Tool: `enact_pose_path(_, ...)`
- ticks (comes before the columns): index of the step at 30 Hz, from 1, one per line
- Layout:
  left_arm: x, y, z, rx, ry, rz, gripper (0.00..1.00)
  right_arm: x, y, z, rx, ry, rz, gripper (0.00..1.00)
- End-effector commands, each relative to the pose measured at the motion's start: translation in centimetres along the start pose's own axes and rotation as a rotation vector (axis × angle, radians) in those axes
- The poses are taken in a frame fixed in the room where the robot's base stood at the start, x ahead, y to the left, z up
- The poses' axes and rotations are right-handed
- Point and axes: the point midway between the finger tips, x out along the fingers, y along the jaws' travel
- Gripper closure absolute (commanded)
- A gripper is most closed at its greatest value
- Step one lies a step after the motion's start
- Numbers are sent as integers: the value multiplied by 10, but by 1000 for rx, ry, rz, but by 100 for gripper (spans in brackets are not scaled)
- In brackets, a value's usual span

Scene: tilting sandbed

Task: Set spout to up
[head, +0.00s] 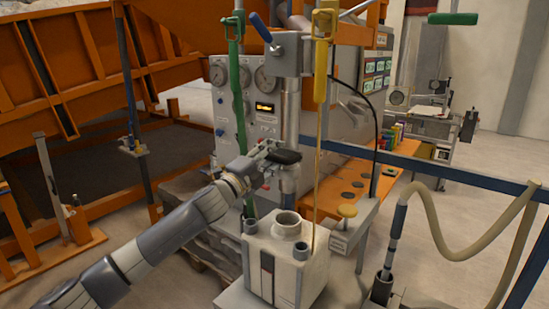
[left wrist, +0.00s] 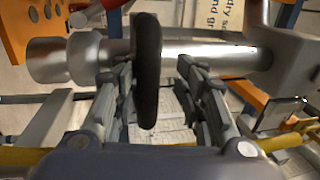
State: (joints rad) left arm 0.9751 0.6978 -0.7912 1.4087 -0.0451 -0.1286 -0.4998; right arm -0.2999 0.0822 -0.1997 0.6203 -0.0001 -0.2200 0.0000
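A vertical silver pipe (head: 290,110) comes down at the middle of the head view. Low on it is a black disc-like collar (head: 285,157), with a silver spout end (head: 289,180) below. The spout end is above the round opening (head: 288,219) of a white container. My left gripper (head: 268,160) is at the collar. In the left wrist view the black collar (left wrist: 147,70) stands between the two spread fingers of the left gripper (left wrist: 165,95), closer to the left finger. A gap shows on its right. The silver spout end (left wrist: 58,60) lies left of the collar. My right gripper is not in view.
A green-handled rod (head: 234,75) and a yellow-handled rod (head: 321,80) hang either side of the pipe. A gauge panel (head: 262,115) stands behind. A blue rail (head: 440,170) and beige hose (head: 465,245) are at right. An orange sandbed frame (head: 95,90) fills the left.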

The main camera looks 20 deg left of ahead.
Motion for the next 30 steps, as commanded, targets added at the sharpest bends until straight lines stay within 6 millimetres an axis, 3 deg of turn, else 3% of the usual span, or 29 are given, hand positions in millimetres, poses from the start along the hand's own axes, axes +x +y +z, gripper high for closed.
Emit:
enact_pose_path(8, -1, 6, -1, -1, 0, 9, 62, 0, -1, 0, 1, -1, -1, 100)
enact_pose_path(13, -12, 7, -1, -1, 1, 11, 62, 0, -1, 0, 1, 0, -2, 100)
enact_pose_path(30, -107, 4, 0, -1, -1, 8, 62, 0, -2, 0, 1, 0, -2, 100)
